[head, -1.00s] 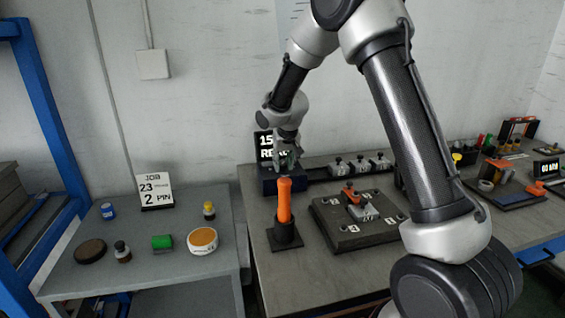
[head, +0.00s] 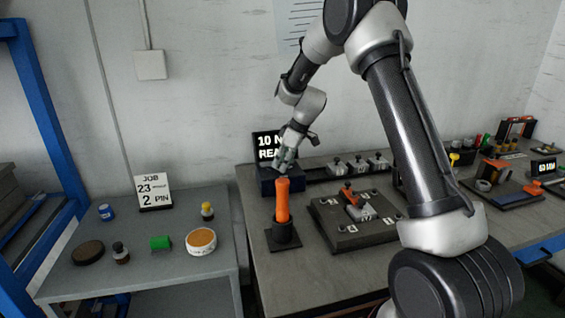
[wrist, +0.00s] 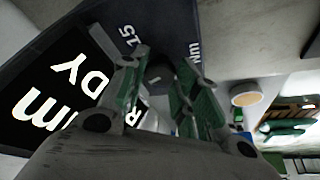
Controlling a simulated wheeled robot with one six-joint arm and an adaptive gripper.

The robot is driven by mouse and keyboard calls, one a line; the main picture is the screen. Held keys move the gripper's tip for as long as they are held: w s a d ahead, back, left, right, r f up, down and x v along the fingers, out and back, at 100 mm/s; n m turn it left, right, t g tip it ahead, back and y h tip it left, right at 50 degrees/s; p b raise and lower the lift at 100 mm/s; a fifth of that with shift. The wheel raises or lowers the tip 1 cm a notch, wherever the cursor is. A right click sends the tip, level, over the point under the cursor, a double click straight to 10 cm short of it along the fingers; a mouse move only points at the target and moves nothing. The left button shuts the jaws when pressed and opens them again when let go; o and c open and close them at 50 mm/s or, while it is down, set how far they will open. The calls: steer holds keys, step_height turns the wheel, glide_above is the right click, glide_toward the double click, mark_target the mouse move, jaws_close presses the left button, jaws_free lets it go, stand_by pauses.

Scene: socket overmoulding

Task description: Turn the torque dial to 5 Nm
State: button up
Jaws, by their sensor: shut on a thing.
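The torque dial (wrist: 157,76) is a small dark knob on the dark face of the torque unit in the wrist view. Printed "15" and "Nm" marks show beside it. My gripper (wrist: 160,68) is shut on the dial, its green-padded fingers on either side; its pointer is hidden. In the head view my gripper (head: 286,158) is over the torque unit (head: 268,186), at the back left of the bench, and hides the dial. The unit's display (head: 266,147) reads "10 N" and "REA", the rest covered; the wrist view shows part of the display (wrist: 50,95).
An orange screwdriver (head: 282,200) stands upright in a black holder just in front of the unit. A dark fixture plate (head: 340,238) lies to its right. A side table (head: 180,260) at left holds a job card (head: 153,191) and small containers.

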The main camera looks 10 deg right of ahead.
steer(key=n+g, duration=0.1)
steer(key=n, duration=0.3)
steer(key=n+g, duration=0.1)
steer(key=n, duration=0.2)
steer(key=shift+w+d+g+y, duration=0.1)
steer(key=shift+w+g+y, duration=0.2)
stand_by(0.4)
steer(key=o, duration=1)
steer(key=shift+r, duration=0.15)
steer(key=v, duration=1.1)
steer(key=shift+d+r, duration=0.25)
steer(key=shift+r, duration=0.1)
